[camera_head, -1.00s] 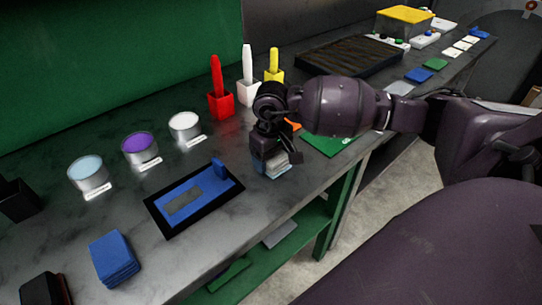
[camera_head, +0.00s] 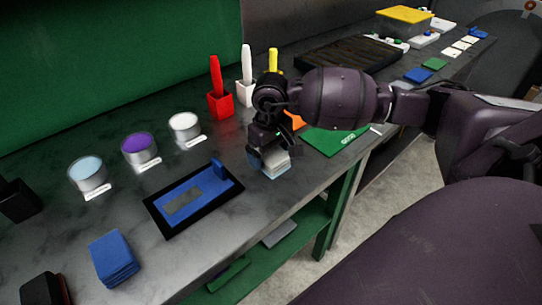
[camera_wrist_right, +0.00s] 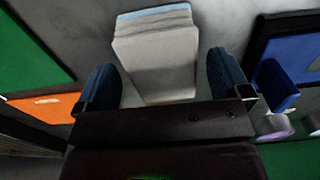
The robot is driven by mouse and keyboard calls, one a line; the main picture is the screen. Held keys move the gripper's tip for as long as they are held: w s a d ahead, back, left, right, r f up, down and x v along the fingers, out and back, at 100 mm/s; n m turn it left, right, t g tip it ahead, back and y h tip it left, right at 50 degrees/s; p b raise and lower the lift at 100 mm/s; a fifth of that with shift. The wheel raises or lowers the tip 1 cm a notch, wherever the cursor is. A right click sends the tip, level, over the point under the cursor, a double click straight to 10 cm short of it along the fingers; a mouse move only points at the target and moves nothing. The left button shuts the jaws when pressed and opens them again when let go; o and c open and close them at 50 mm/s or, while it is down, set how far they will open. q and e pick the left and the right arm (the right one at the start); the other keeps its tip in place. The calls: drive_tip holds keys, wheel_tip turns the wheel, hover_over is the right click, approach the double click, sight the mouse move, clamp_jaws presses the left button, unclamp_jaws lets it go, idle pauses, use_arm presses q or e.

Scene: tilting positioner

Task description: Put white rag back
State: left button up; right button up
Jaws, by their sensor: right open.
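A folded white rag (camera_head: 275,160) lies on the grey bench, on top of a small stack with a pale blue layer at its bottom. In the right wrist view the white rag (camera_wrist_right: 155,60) lies between the two blue fingertips, with a gap on each side. My right gripper (camera_head: 266,145) is directly over the stack and open; its fingers (camera_wrist_right: 163,82) hold nothing that I can see. In the head view the gripper hides part of the stack. My left gripper is not in view.
A black-framed blue tray (camera_head: 165,228) lies left of the stack, and a green mat (camera_head: 335,141) lies to its right. Blue folded cloths (camera_head: 112,258) are at the front left. Red (camera_head: 220,104), white and yellow holders stand behind. The bench's front edge is close.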

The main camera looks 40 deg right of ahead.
sight(271, 153)
wheel_tip(271, 153, up, 10)
idle(0.4)
idle(0.5)
